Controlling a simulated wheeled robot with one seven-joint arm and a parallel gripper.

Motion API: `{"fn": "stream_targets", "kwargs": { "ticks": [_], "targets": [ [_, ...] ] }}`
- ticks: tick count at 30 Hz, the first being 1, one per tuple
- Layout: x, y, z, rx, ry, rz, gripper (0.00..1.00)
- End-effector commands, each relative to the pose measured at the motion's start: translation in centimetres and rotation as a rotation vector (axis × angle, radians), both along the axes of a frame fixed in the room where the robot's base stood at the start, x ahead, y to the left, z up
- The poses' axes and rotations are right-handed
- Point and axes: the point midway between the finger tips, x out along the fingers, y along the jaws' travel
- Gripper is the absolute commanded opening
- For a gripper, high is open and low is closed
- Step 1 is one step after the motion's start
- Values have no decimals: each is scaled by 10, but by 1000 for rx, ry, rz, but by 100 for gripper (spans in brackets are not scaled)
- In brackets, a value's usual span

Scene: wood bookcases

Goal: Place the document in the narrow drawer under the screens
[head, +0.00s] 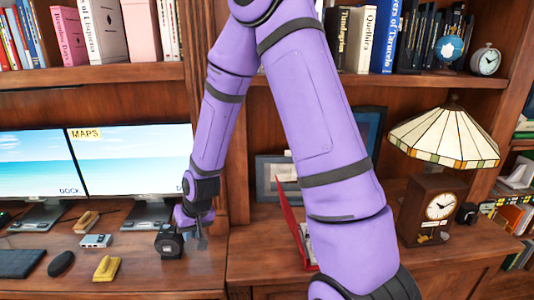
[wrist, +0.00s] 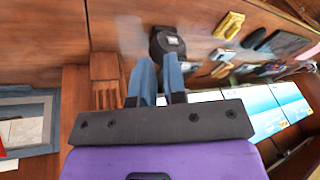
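The two screens (head: 135,160) stand on the wooden desk (head: 140,275) at the left in the head view. No narrow drawer can be made out below them. I cannot identify the document in either view. My gripper (head: 200,238) is low over the right end of the desk, just right of a black tape-measure-like object (head: 170,241). In the wrist view my gripper (wrist: 164,75) has its two blue-grey fingers apart, with nothing seen between them. The black object (wrist: 168,42) lies just beyond the fingertips; contact cannot be told.
A yellow stapler-like object (head: 106,268), a black mouse (head: 61,263) and a keyboard (head: 20,262) lie on the desk. To the right are a red upright panel (head: 290,220), a clock (head: 430,210) and a lamp (head: 445,135). Book shelves run above.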

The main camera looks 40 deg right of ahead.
Motion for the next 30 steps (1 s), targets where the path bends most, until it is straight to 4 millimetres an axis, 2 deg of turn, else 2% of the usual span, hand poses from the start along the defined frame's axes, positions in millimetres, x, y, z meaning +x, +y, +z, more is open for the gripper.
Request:
{"fn": "stream_targets", "kwargs": {
  "ticks": [1,3,8,14,21,30],
  "targets": [
    [-2,-3,20,-20,-15,11,12],
    [-7,-6,42,-42,-24,25,12],
    [-23,-14,92,-90,-45,51,12],
    [-52,-22,151,-141,-71,74,12],
    [-99,-31,213,-186,-103,87,12],
    [-172,-42,273,-215,-144,97,12]
  ]
}}
